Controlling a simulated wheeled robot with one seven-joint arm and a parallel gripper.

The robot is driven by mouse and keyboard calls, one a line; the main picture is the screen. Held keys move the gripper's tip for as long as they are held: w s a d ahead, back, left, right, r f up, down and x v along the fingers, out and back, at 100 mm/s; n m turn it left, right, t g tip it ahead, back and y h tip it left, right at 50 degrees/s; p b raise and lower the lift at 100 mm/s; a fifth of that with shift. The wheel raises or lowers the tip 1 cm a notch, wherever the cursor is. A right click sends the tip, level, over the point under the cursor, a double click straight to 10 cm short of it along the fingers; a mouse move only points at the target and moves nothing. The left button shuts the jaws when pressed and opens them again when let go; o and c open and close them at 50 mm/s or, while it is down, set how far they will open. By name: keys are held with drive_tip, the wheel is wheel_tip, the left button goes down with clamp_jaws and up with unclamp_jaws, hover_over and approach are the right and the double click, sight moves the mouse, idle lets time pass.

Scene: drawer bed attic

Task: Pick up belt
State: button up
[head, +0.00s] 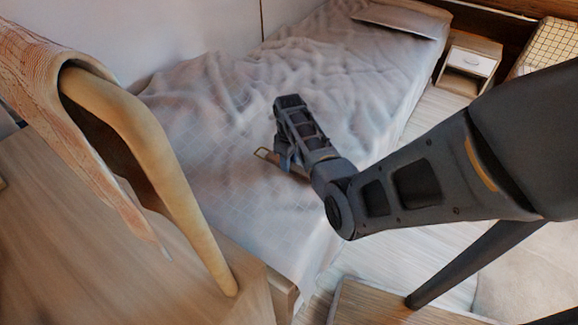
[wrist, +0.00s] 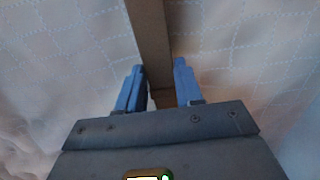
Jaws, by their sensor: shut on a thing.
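The belt (wrist: 149,36) is a brown strip in the wrist view, running from the top edge down between the two blue fingers of my gripper (wrist: 159,68). The fingers stand apart with the strip between them, and my gripper is shut on it. In the head view a small brown end of the belt (head: 262,153) shows at the left of my gripper (head: 284,162), over the bed. The rest of the belt is hidden behind my gripper there. I cannot tell whether the belt still touches the bedding.
The bed (head: 225,195) has a rumpled light cover and a pillow (head: 400,17) at its far end. A wooden chair back (head: 140,130) with a cloth over it stands at the left front. A nightstand (head: 467,65) stands beyond the bed at the right.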

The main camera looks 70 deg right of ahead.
drive_tip(key=shift+r, duration=0.15)
drive_tip(key=shift+r, duration=0.6)
wheel_tip(320, 180, up, 3)
drive_tip(key=shift+p, duration=0.35)
drive_tip(key=s+d+r, duration=0.3)
drive_tip(key=s+r, duration=0.3)
drive_tip(key=s, duration=0.5)
drive_tip(key=shift+d+r+p, duration=0.15)
drive_tip(key=shift+r+p, duration=0.1)
drive_tip(key=shift+p, duration=0.1)
